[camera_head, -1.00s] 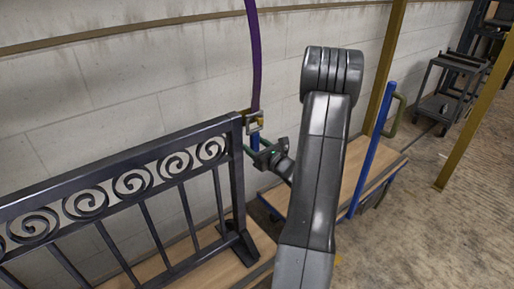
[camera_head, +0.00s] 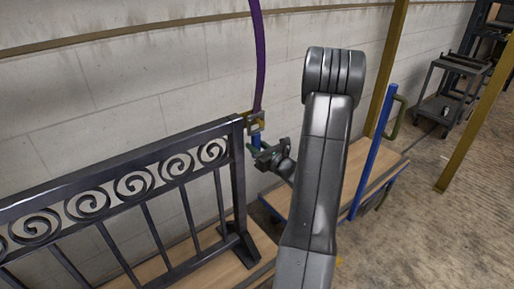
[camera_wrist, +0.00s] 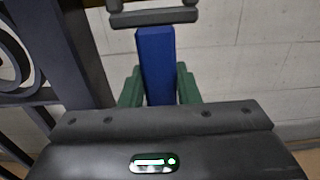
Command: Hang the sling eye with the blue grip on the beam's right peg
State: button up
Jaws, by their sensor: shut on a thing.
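The sling is a purple strap (camera_head: 260,60) that comes down from above the frame in the head view. At its lower end is a squarish metal eye (camera_head: 256,122), close to the top right corner of the gate. Below the eye is the blue grip (camera_head: 256,139). My gripper (camera_head: 257,146) is shut on the blue grip. In the wrist view the grip (camera_wrist: 155,65) stands upright between the green fingertips of my gripper (camera_wrist: 157,88), with dark bars of the eye (camera_wrist: 152,16) above it. A small yellowish part (camera_head: 247,115) shows beside the eye; I cannot tell whether it is the peg.
The dark scroll gate (camera_head: 130,185) stands left of my gripper on a wooden platform (camera_head: 190,268). A cart with a blue post (camera_head: 370,165) is to the right. A pale block wall (camera_head: 130,80) is behind. A grey trolley (camera_head: 452,90) stands far right.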

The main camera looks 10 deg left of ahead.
jog(key=shift+r, duration=0.55)
jog(key=shift+d, duration=0.1)
jog(key=v, duration=0.7)
jog(key=shift+b, duration=0.4)
dwell(0.5)
jog(key=shift+v, duration=2.45)
